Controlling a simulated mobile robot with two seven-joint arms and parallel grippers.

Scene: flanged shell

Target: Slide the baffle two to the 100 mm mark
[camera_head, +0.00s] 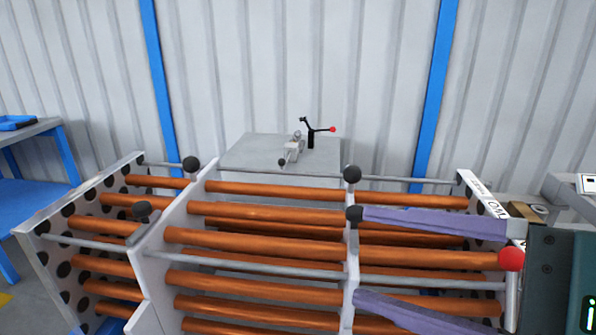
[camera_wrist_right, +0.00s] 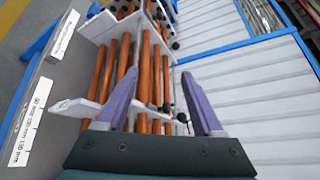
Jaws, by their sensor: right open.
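Two white baffle plates stand across the orange tubes in the head view: a left one (camera_head: 190,200) and a right one (camera_head: 351,245). I cannot tell by a label which is baffle two. Each has black knobs; on the right baffle one is an upper knob (camera_head: 352,174) and another a lower knob (camera_head: 354,214). My right gripper (camera_head: 361,255) comes in from the right with its purple fingers apart and empty. Its fingertips are close to the right baffle; contact is unclear. It also shows in the right wrist view (camera_wrist_right: 160,74). My left gripper is not in view.
Orange tubes (camera_head: 250,240) run between a perforated end plate (camera_head: 62,228) and a right end plate. A scale label (camera_wrist_right: 27,133) with mm marks shows in the wrist view. A red ball (camera_head: 511,259) is beside my right gripper. A grey table (camera_head: 255,150) stands behind.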

